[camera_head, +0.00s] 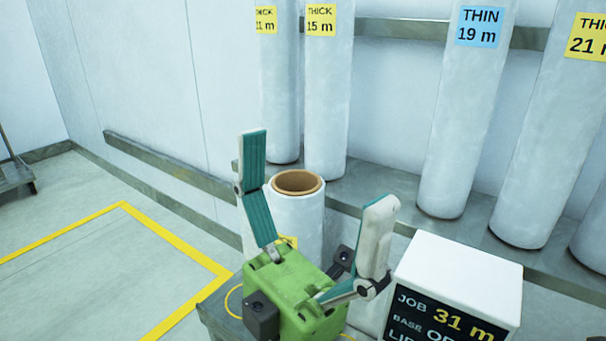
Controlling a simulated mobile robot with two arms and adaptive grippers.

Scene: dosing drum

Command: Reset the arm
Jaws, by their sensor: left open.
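My left gripper (318,215) is in the lower middle of the head view. It has a green body and two jointed fingers with teal pads. The fingers are spread wide apart and hold nothing. Behind them stands a short white roll (300,213) with an open brown core at its top. The gripper body hides the roll's lower part and most of its yellow label. I cannot tell how far the fingers are from the roll. My right gripper is not in view.
A white box with a black job screen (440,318) reading "31 m" stands at the lower right. Tall white rolls, labelled THICK (325,110) and THIN (465,110), stand along the back wall. Yellow lines (180,240) mark open floor at left. A cart (15,175) stands at the far left.

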